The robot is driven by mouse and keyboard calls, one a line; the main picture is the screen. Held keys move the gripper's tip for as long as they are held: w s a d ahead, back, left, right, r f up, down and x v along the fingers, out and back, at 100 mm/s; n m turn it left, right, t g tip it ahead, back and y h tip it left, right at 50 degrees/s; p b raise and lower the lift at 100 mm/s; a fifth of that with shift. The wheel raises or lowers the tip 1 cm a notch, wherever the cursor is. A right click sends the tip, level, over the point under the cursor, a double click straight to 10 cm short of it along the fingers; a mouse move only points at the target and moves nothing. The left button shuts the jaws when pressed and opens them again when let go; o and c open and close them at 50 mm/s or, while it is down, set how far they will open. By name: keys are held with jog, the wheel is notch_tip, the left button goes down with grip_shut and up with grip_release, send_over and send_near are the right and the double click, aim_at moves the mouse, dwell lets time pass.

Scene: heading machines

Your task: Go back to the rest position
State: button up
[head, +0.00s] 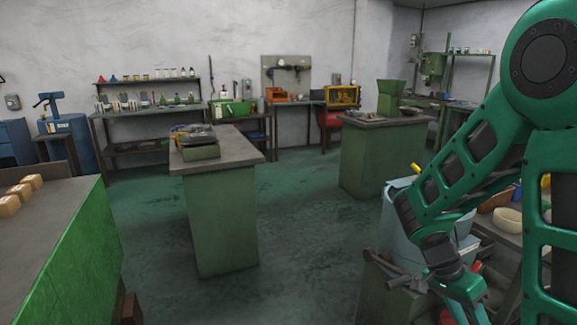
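My green arm rises at the right of the head view and bends down at its elbow. My gripper (468,300) hangs low at the lower right, in front of a cluttered bench. Its fingers are small and dark-edged against the clutter, so I cannot tell whether they are open or shut, or whether they hold anything. A light blue bin (398,225) stands just behind my forearm and is partly hidden by it.
A green-sided bench (75,245) with small boxes stands at the left. A green pedestal table (222,215) is in the middle, and another green cabinet (372,160) stands farther right. Open floor (310,235) lies between them. Shelves (150,110) line the back wall.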

jog(key=s+a+r+n+t+y, duration=0.1)
jog(key=s+r+n+t+y, duration=0.3)
jog(key=s+r+n, duration=0.4)
jog(key=s+r+y, duration=0.1)
jog(key=s+r, duration=0.1)
jog(key=s, duration=0.2)
jog(key=shift+a+r+n+y, duration=0.15)
jog(key=shift+a+n+y, duration=0.1)
jog(key=shift+n+y, duration=0.05)
jog(key=shift+w+f, duration=0.25)
jog(key=shift+w, duration=0.4)
jog(key=shift+s, duration=0.1)
dwell(0.3)
